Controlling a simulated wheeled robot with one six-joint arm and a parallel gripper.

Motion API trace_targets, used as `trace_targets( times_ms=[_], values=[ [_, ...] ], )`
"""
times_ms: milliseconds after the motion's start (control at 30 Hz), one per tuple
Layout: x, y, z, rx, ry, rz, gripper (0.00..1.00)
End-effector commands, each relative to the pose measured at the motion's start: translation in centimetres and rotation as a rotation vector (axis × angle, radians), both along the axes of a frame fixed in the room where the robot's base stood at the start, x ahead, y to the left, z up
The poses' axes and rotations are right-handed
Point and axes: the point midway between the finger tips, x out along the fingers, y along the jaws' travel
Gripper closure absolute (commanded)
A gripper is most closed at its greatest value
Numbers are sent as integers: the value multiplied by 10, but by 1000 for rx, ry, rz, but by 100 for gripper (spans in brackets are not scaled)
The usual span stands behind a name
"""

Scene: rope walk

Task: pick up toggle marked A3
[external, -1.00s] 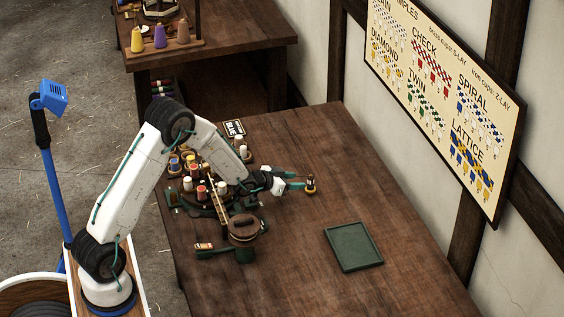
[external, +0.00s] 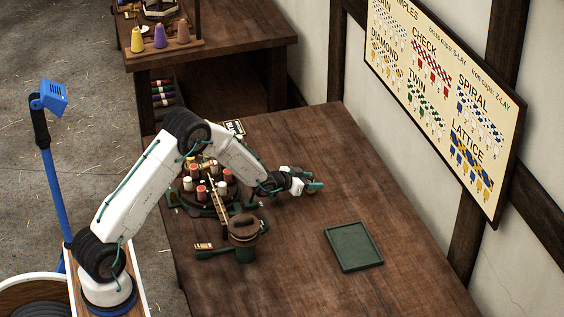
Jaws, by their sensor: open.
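My gripper (external: 314,187) is open, low over the middle of the brown table, right of the bobbin stand. Its teal fingers are at the spot where a small dark upright piece with a yellowish base stood. That piece is now almost wholly hidden by the gripper, so I cannot tell whether the fingers touch it. No A3 mark is readable in this view, so I cannot confirm that the piece is the toggle.
A round stand with several red, white and other bobbins (external: 222,188) is left of my gripper. A dark green pot with a brown lid (external: 243,232) stands in front of it. An empty green tray (external: 354,246) lies at right front. The table (external: 330,140) is clear behind and right.

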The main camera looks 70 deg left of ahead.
Motion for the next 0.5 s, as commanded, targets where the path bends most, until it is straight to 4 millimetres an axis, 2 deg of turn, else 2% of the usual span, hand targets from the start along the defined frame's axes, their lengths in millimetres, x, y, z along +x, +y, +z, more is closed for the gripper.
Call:
trace_targets(
  times_ms=[33, 67, 200, 233, 500],
  values=[
    [0, 0, 0, 0, 0, 0, 53],
    [0, 0, 0, 0, 0, 0, 59],
    [0, 0, 0, 0, 0, 0, 98],
    [0, 0, 0, 0, 0, 0, 100],
    [0, 0, 2, 0, -1, 0, 100]
  ],
)
